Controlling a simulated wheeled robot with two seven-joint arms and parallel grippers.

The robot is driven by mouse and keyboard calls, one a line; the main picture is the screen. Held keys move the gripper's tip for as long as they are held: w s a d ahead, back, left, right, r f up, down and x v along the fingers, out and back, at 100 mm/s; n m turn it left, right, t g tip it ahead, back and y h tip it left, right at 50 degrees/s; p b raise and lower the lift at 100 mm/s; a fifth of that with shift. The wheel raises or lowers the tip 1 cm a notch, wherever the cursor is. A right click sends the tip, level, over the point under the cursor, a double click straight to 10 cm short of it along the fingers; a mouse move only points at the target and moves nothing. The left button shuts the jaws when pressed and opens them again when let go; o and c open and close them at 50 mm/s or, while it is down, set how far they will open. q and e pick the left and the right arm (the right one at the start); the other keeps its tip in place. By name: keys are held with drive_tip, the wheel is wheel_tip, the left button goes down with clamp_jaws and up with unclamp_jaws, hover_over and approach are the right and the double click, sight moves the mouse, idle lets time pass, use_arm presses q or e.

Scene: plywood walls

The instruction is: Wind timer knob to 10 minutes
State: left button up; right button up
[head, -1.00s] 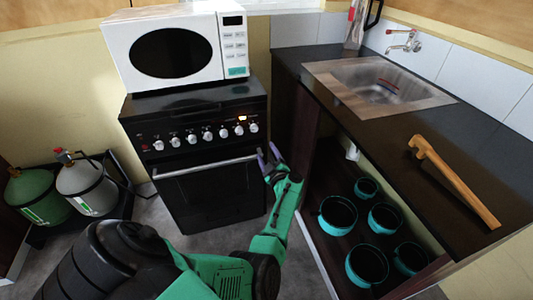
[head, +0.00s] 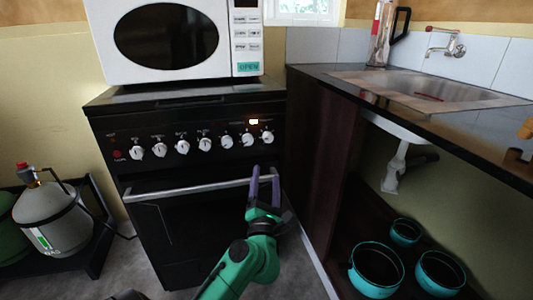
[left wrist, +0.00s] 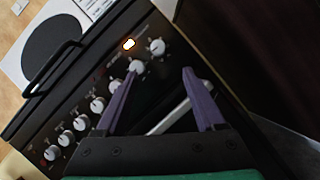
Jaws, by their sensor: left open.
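The black oven (head: 180,235) has a row of several white knobs along its front panel. The rightmost knob (head: 267,137) and the one left of it (head: 247,139) sit under a small lit orange display (head: 253,121). I cannot read which knob is the timer. My left gripper (head: 265,172) is open and empty, its purple fingers pointing up at the panel, below the right-hand knobs and near the handle's right end. In the left wrist view, the rightmost knob (left wrist: 157,46) shows beyond the finger gap, and the second knob (left wrist: 136,67) is by the left fingertip. My right gripper is not in view.
A silver oven handle (head: 190,189) runs below the knobs, close to the fingers. A white microwave (head: 240,50) stands on top. A dark counter (head: 440,130) with a sink is at right, with teal pots (head: 375,270) below. Gas cylinders (head: 50,220) stand at left.

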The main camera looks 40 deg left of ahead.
sight(268, 140)
use_arm(q)
drive_tip(key=x, duration=1.3)
drive_tip(key=shift+w+a+r, duration=0.15)
drive_tip(key=shift+a+r, duration=0.15)
drive_tip(key=shift+r, duration=0.1)
clamp_jaws()
